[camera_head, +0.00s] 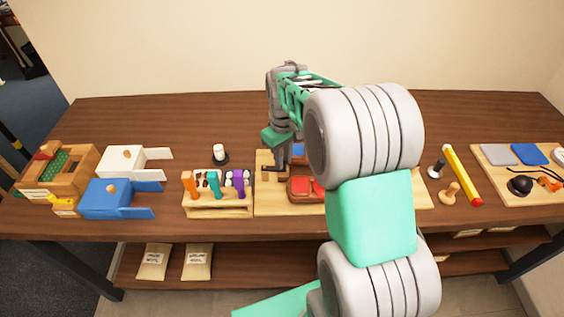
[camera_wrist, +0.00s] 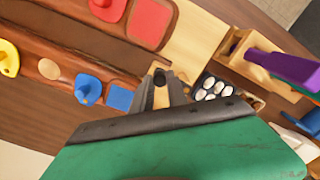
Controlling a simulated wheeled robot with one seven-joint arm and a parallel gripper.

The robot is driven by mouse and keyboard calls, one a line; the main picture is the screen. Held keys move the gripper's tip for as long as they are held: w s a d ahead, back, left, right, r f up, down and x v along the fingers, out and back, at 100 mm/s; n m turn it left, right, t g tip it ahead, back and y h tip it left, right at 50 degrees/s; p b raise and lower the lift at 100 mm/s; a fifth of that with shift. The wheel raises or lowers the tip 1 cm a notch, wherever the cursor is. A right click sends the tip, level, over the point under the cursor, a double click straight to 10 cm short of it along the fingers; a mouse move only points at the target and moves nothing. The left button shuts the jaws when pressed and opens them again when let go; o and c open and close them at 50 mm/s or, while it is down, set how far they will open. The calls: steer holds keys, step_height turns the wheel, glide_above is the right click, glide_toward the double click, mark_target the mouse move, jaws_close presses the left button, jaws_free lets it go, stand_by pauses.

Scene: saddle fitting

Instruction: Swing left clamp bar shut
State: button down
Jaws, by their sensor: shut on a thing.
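My gripper (camera_head: 281,163) points down at the left end of a light wooden board (camera_head: 266,203). In the wrist view the fingers (camera_wrist: 162,88) are closed around a small dark-topped piece, taken to be the handle of the left clamp bar. The fingers hide most of this piece, and the bar's angle is unclear. A dark brown block (camera_head: 271,172) shows below the fingers in the head view.
A rack with orange, teal and purple handled tools (camera_head: 218,211) stands left of the board. White (camera_head: 121,160) and blue (camera_head: 107,198) boxes lie farther left. A black-based white-topped piece (camera_head: 219,154) stands behind the rack. My arm hides much of the board's right part.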

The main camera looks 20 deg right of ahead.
steer(key=shift+w+d+n, duration=0.15)
steer(key=shift+w+n, duration=0.2)
steer(key=shift+n, duration=0.35)
steer(key=shift+r, duration=0.1)
steer(key=c, duration=1.3)
jaws_free()
step_height(320, 180, up, 8)
steer(key=shift+f+b, duration=0.25)
steer(key=shift+b, duration=0.4)
steer(key=shift+r, duration=0.1)
